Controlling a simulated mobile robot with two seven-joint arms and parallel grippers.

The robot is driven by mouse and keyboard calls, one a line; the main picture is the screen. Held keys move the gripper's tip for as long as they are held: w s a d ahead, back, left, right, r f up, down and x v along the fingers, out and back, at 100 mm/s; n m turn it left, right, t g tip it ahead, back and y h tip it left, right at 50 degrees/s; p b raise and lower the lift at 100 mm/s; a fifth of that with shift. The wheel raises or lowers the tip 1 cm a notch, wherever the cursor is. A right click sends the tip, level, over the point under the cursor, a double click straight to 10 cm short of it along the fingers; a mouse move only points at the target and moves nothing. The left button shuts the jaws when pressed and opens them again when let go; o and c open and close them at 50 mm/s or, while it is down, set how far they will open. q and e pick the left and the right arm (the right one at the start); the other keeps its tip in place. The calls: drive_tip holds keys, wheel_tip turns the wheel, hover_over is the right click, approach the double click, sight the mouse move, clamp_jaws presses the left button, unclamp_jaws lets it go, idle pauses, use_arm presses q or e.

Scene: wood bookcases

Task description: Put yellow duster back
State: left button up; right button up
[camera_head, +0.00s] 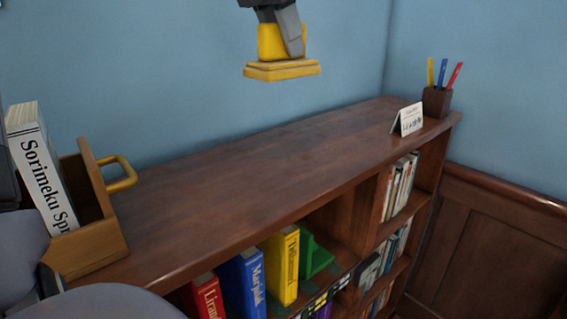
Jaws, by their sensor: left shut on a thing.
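The yellow duster (281,70) is in the upper middle of the head view. It has a wide flat base and a narrower upper part. My left gripper (283,38) comes in from the top edge and is shut on the duster's upper part. The duster hangs in the air, base down, in front of the blue wall and above the bookcase top (240,190), apart from it. One grey finger shows across the duster; the other is mostly hidden. My right gripper is not in view.
A wooden box (90,250) with a yellow handle holds a white book (42,165) at the left end. A small white card (408,120) and a brown pencil cup (437,102) stand at the far right end. The middle of the top is clear. Books fill shelves below.

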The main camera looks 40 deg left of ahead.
use_arm(q)
drive_tip(key=shift+f+b, duration=0.55)
drive_tip(key=shift+f, duration=8.45)
drive_tip(key=shift+f+b, duration=0.25)
drive_tip(key=shift+b, duration=0.05)
drive_tip(key=o, duration=1)
drive_tip(key=shift+r, duration=0.1)
